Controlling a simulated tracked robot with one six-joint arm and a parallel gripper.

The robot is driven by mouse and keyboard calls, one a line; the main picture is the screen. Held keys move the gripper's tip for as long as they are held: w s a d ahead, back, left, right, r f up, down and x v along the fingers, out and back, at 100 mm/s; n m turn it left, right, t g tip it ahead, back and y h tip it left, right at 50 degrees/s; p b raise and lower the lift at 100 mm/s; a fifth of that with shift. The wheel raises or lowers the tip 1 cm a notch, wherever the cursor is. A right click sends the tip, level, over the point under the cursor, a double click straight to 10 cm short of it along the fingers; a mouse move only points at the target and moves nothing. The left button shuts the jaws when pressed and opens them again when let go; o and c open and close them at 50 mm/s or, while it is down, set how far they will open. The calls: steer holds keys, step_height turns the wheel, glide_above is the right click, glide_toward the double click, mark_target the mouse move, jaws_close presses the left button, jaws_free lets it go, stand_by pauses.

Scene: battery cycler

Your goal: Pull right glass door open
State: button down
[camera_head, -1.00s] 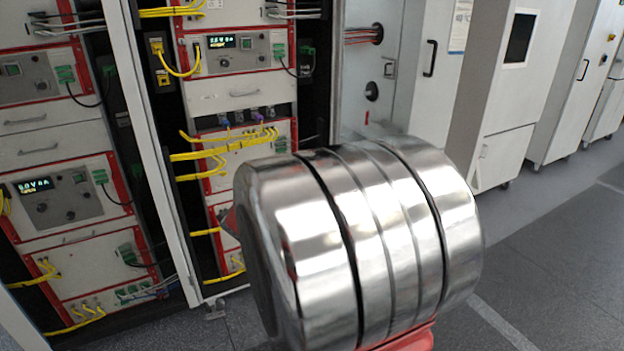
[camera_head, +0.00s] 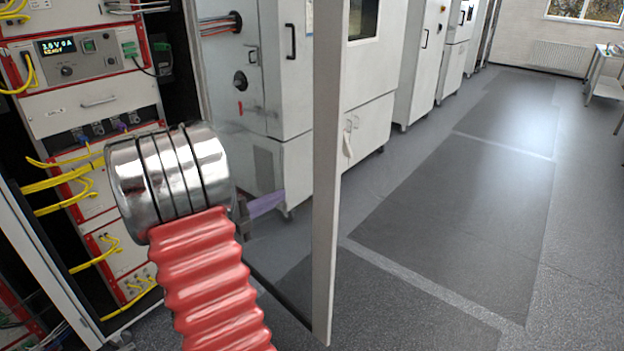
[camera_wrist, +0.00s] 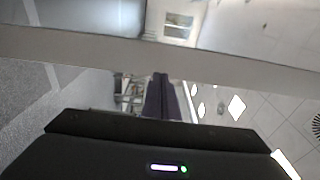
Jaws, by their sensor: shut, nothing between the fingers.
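The right glass door stands open; its pale upright frame edge (camera_head: 328,180) crosses the middle of the head view, with clear glass to its left. My gripper (camera_head: 280,200) shows just left of that edge, its purple fingers pointing right towards it. Whether it is in front of or behind the glass I cannot tell. In the wrist view, the purple fingers (camera_wrist: 160,78) are together and empty, just below a pale bar (camera_wrist: 160,55) that looks like the door frame. Contact with the bar cannot be told.
The open cabinet holds red-edged cycler modules (camera_head: 100,80) and yellow cables (camera_head: 60,180) at the left. White cabinets (camera_head: 420,60) line the back. The grey floor (camera_head: 480,180) right of the door is free. A table (camera_head: 605,80) stands far right.

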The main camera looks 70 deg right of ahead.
mark_target(322, 174)
steer(key=x, duration=1.4)
